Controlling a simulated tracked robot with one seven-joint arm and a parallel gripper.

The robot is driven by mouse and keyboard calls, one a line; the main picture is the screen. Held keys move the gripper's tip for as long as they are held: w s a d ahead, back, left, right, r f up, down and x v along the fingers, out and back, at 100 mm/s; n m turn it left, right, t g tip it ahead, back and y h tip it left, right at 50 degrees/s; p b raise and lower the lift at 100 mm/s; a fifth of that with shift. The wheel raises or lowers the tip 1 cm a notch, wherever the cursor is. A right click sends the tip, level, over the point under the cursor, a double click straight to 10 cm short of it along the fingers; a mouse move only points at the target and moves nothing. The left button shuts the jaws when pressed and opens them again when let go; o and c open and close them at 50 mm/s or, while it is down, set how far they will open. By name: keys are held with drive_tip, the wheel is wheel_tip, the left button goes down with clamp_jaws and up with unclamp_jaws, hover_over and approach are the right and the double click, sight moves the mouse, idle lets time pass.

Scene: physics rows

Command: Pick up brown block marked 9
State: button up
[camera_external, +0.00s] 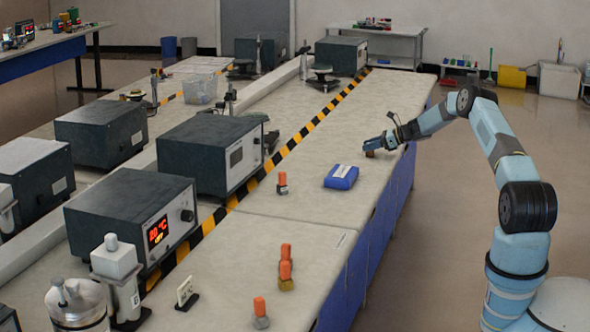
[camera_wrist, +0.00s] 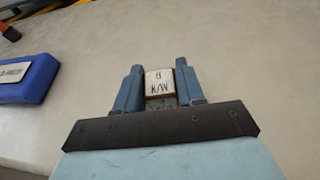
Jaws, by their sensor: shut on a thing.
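A small brown block (camera_external: 370,153) is at my gripper (camera_external: 376,144) on the far right part of the long bench in the external view. In the wrist view the block (camera_wrist: 159,82) shows a pale top face with dark marks in two lines. The lower line looks like "K/W"; the upper mark is too unclear to read as a 9. My gripper's two blue fingers (camera_wrist: 159,88) are shut on the block, one on each side. The block is at or very close to the bench top; I cannot tell if it touches.
A blue box (camera_external: 341,177) lies left of my gripper and shows in the wrist view (camera_wrist: 27,79). Several orange-topped pieces, one of them (camera_external: 282,182) near the box, stand along the bench (camera_external: 330,120). Dark instrument boxes (camera_external: 210,153) stand beyond the striped tape. Bench around the block is clear.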

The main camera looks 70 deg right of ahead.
drive_tip(key=shift+c, duration=1.4)
